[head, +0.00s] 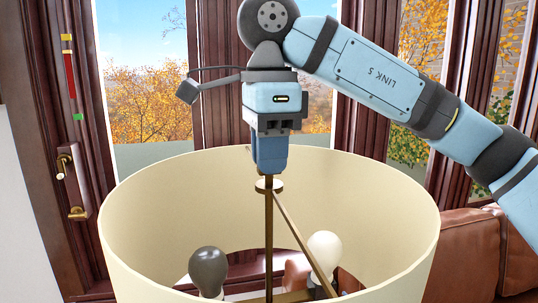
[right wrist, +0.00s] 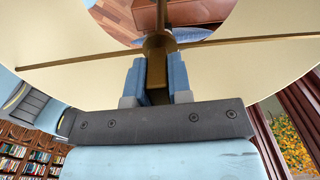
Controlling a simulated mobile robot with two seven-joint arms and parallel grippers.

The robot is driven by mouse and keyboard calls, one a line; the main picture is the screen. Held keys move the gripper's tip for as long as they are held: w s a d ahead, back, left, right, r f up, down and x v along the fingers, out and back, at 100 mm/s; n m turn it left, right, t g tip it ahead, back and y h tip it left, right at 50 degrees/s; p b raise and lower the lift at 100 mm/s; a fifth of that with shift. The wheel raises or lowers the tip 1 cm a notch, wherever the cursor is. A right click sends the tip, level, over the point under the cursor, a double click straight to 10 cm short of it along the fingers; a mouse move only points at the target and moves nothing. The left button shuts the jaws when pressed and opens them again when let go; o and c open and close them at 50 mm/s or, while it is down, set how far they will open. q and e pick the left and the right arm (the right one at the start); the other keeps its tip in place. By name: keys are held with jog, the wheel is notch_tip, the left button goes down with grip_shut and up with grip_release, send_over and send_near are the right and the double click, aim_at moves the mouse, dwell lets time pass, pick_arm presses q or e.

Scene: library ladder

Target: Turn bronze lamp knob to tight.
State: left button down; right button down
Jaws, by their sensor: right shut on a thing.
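The bronze lamp knob (head: 269,180) sits at the top of a bronze rod, above a round disc (head: 269,186) in the middle of a cream lampshade (head: 400,225). My right gripper (head: 269,165) comes down from above and is shut on the knob, which its fingers mostly hide. In the right wrist view the two blue fingers (right wrist: 158,75) lie on either side of the bronze piece (right wrist: 158,42). How far the knob is turned cannot be told. My left gripper is not in view.
Inside the shade are a dark bulb (head: 208,270) and a white bulb (head: 325,250). A brown leather seat (head: 465,250) stands at the right. Wood-framed windows (head: 203,80) are behind. A door handle (head: 64,163) is at the left. Bookshelves (right wrist: 30,145) show in the wrist view.

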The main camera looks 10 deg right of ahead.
jog(key=shift+m, duration=0.3)
dwell(0.4)
jog(key=c, duration=1)
grip_release()
jog(key=shift+c, duration=0.2)
jog(key=shift+r, duration=0.1)
notch_tip(320, 180, up, 14)
jog(key=p, duration=0.2)
jog(key=shift+f, duration=0.2)
